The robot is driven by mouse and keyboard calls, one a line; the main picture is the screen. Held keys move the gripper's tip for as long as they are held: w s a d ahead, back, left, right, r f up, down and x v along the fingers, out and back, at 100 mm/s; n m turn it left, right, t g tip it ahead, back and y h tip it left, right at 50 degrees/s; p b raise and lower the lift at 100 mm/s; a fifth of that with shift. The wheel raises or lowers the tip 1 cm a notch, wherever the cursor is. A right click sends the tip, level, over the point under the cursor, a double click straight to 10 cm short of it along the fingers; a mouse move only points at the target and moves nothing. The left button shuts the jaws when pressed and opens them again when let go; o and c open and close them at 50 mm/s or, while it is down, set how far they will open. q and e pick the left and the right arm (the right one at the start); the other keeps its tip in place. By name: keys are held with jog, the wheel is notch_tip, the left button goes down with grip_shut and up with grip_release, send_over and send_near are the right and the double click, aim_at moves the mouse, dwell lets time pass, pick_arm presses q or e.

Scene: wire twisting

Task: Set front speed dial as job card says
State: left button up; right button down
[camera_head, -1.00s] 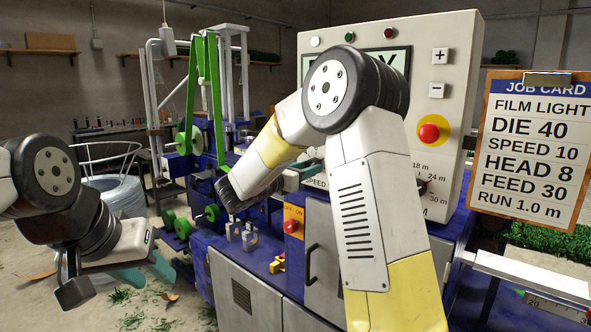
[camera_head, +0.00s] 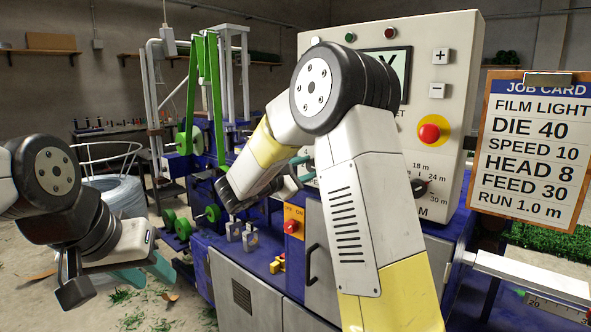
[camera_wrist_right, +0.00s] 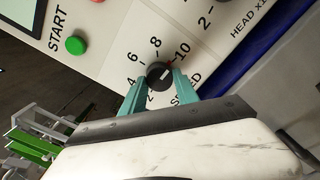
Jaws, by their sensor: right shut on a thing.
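The front speed dial (camera_wrist_right: 154,83) is a black knob on the white panel, with numbers around it and a SPEED label below. My right gripper (camera_wrist_right: 159,76) is shut on the dial, one teal finger on each side. In the head view my right arm hides this dial. The job card (camera_head: 533,150) hangs at the right and reads SPEED 10, with DIE 40, HEAD 8 and FEED 30. My left gripper (camera_head: 147,273) is empty at the left, its teal fingers apart, away from the machine.
A green START button (camera_wrist_right: 76,45) and the HEAD scale lie near the speed dial. The control box has a red stop button (camera_head: 429,133) and a run-length knob (camera_head: 419,187). Several green rollers stand mid-scene.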

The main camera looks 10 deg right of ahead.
jog(key=shift+m, duration=0.6)
jog(key=c, duration=0.9)
grip_release()
jog(key=v, duration=0.8)
